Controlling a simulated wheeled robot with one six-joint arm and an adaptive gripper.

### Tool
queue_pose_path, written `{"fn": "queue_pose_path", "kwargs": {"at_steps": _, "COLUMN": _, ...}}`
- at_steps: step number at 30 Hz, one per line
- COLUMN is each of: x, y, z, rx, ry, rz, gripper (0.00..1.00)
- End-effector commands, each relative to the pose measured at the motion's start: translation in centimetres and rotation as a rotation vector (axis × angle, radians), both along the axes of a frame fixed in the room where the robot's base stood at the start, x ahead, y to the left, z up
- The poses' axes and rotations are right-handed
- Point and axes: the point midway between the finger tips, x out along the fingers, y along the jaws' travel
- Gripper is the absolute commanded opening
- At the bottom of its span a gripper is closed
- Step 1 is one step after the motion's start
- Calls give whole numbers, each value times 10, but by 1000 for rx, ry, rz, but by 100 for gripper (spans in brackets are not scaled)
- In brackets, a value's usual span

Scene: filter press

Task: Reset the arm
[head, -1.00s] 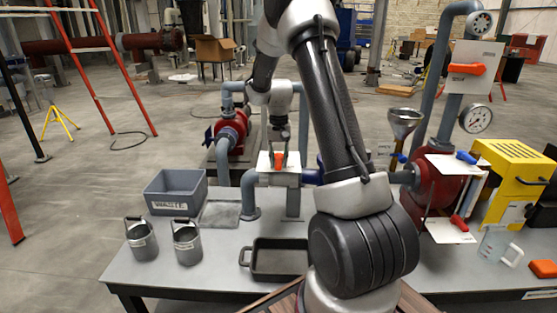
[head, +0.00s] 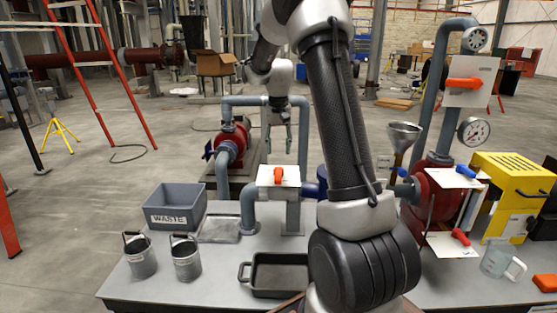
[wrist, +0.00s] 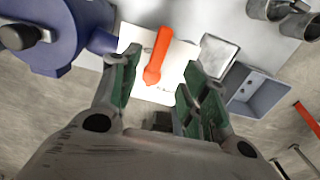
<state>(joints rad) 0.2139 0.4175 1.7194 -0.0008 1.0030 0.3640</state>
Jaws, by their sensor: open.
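My gripper (head: 277,138) is in the middle of the head view, pointing down with its fingers apart and nothing between them. In the wrist view its green-lined fingers (wrist: 157,88) are spread wide. Below it stands an orange valve handle (head: 278,175) on a white plate (head: 265,183). The orange handle (wrist: 157,57) shows beyond and between the fingertips in the wrist view, apart from both. My arm crosses the middle of the head view and hides part of the pipework and bench behind it.
A grey WASTE bin (head: 174,218), two grey cans (head: 139,258) and a black tray (head: 277,277) stand on the bench (head: 215,285). Blue-grey pipes (head: 303,130) rise beside my gripper. At right are a funnel (head: 403,133), a gauge (head: 473,131) and a yellow unit (head: 508,185).

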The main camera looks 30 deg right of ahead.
Motion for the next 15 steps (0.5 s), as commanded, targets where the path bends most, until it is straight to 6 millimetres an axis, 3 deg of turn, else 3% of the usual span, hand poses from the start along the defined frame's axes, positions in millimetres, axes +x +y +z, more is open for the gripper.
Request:
{"fn": "queue_pose_path", "kwargs": {"at_steps": 4, "x": 0, "y": 0, "z": 11, "rx": 0, "ry": 0, "rz": 0, "gripper": 45}}
{"fn": "queue_pose_path", "kwargs": {"at_steps": 15, "x": 0, "y": 0, "z": 12, "rx": 1, "ry": 1, "rz": 0, "gripper": 45}}
